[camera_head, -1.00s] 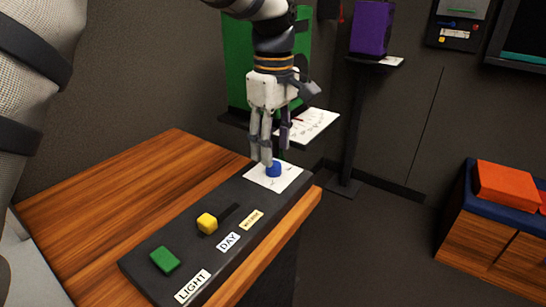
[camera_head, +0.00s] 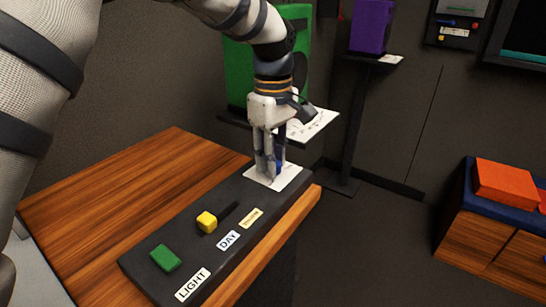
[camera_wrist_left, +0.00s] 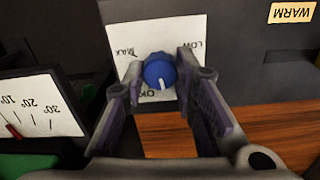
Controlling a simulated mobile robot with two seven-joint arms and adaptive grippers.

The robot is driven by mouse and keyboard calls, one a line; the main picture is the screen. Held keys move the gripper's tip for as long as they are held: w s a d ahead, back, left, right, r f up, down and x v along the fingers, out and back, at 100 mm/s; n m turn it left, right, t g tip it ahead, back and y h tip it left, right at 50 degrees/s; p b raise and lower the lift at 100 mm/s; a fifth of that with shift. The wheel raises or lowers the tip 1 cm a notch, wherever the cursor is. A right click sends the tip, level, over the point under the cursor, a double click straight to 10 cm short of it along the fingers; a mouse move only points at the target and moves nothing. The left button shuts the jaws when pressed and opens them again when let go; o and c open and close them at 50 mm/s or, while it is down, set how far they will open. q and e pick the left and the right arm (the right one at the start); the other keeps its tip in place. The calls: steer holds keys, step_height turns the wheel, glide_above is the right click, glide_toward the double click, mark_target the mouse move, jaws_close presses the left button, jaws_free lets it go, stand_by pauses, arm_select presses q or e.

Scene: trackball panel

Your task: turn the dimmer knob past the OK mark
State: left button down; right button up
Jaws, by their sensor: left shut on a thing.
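The blue dimmer knob (camera_wrist_left: 160,70) sits on a white card (camera_wrist_left: 187,32) with LOW, MAX and OK marks. In the left wrist view its white pointer line faces the bottom of the picture, close beside the OK mark (camera_wrist_left: 149,93). My left gripper (camera_wrist_left: 160,78) is shut on the knob, with a fingertip on each side. In the head view the gripper (camera_head: 270,172) points down over the card (camera_head: 289,178), and its fingers hide most of the knob (camera_head: 279,167). My right gripper is not in view.
The dark panel also bears a yellow slider (camera_head: 207,222) and a green button (camera_head: 165,258), nearer the robot. Behind stand a green box (camera_head: 238,70) and a dial sheet (camera_head: 318,122). The wooden tabletop (camera_head: 120,190) left of the panel is clear.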

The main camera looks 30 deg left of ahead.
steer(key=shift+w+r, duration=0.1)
arm_select(q)
steer(key=m, duration=0.2)
steer(key=shift+r+m+p, duration=0.1)
steer(key=shift+m+p, duration=0.3)
steer(key=m, duration=0.3)
steer(key=shift+m, duration=0.4)
steer(key=m, duration=0.5)
steer(key=shift+p, duration=0.3)
steer(key=m, duration=0.6)
steer(key=shift+f, duration=0.2)
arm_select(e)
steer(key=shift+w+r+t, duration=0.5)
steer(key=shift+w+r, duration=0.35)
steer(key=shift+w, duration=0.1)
arm_select(q)
steer(key=c, duration=1.3)
jaws_free()
steer(key=shift+r, duration=0.1)
